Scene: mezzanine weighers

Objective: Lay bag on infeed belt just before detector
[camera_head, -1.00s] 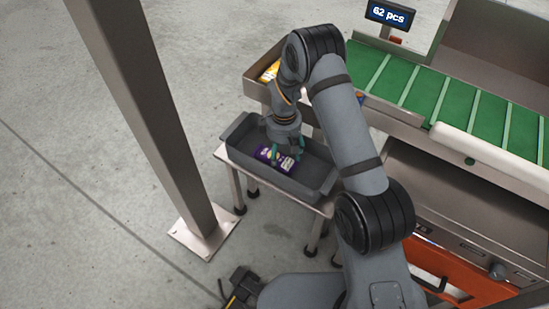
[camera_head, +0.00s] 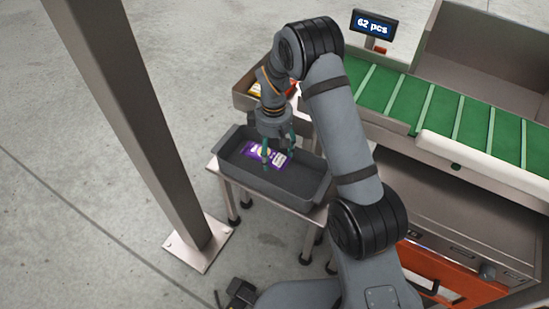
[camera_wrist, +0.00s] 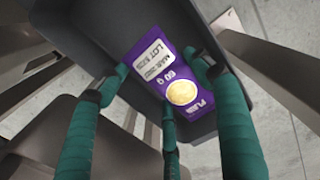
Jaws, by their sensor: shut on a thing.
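A purple bag with white labels and a round gold picture (camera_head: 262,155) shows at the dark grey tray (camera_head: 300,196). My gripper (camera_head: 278,160) points down and its green fingers are shut on the bag. The bag seems raised a little from the tray floor; the exact gap is hard to tell. In the wrist view the bag (camera_wrist: 150,62) sits between the three fingers of my gripper (camera_wrist: 165,92), label side showing. The green infeed belt with pale cross bars (camera_head: 440,105) is to the right. I cannot make out which part is the detector.
The tray stands on a small metal stand (camera_head: 228,178). A brown bin (camera_head: 243,98) with yellow and red packs is behind it. A display (camera_head: 374,26) reads "62 pcs". A steel post (camera_head: 135,125) stands at left. A white rail (camera_head: 480,158) edges the belt.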

